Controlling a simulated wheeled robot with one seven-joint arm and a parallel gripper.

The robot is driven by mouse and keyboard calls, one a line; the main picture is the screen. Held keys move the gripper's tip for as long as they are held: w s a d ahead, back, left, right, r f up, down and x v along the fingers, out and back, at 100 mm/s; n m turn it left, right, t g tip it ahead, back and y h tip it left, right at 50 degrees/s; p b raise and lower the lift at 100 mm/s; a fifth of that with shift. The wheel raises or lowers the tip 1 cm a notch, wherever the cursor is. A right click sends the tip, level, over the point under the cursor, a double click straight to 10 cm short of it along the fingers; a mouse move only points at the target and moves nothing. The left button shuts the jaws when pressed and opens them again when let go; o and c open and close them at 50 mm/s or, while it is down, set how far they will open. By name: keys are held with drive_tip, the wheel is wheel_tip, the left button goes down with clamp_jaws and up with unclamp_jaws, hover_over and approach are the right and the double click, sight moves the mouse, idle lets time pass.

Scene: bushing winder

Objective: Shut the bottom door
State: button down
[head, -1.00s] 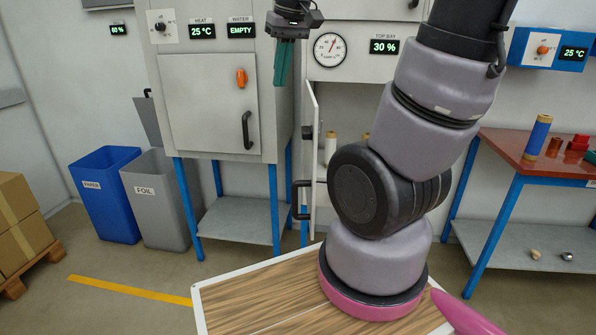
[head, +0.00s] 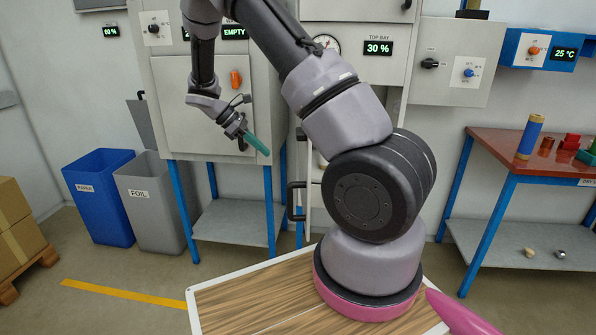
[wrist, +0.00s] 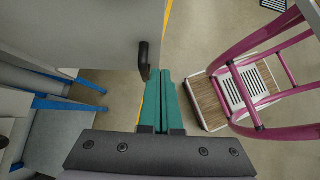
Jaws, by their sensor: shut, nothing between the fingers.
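The bottom door (head: 307,185) of the right cabinet stands open and shows nearly edge-on in the head view, swung out toward me. Its black handle (head: 293,202) sticks out to the left. In the wrist view, a grey panel that appears to be this door's outer face (wrist: 75,30) fills the upper left, with a black handle (wrist: 143,60) near its lower right corner. My gripper (head: 265,151) is shut and empty, left of the door, its green fingers slanting down to the right. The fingers (wrist: 166,73) end beside the handle in the wrist view; contact cannot be told. My arm hides much of the bay.
The left cabinet (head: 190,100) with its closed door is behind my gripper, above a low shelf (head: 235,222). Blue and grey bins (head: 150,205) stand at left. A red-topped table (head: 500,150) with spools stands at right. My wooden platform is in front.

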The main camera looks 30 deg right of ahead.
drive_tip(key=d+r+x, duration=0.2)
drive_tip(key=x, duration=1.1)
drive_tip(key=shift+s+f, duration=0.15)
drive_tip(key=shift+s, duration=0.15)
drive_tip(key=shift+d, duration=0.2)
